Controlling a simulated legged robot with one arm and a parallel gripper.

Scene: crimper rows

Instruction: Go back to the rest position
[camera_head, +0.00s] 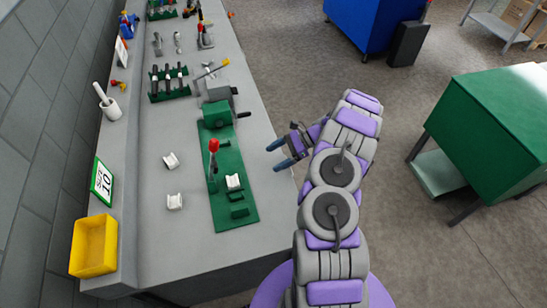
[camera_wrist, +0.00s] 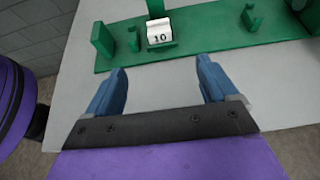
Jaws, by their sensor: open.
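My gripper (camera_head: 279,155) is open and empty at the right edge of the grey workbench in the head view. In the wrist view its two blue fingers (camera_wrist: 163,88) stand wide apart over bare bench. A white block marked 10 (camera_wrist: 160,33) sits in a green holder on the green fixture plate (camera_wrist: 120,59), ahead of the fingers and apart from them. In the head view the same block (camera_head: 233,182) lies on the fixture, beside a red-knobbed lever (camera_head: 213,160). My arm is folded to the right of the bench.
Two more white blocks (camera_head: 171,160) (camera_head: 174,201) lie on the workbench (camera_head: 150,240) left of the fixture. A yellow bin (camera_head: 94,246) and a 10 sign (camera_head: 102,181) stand at the left edge.

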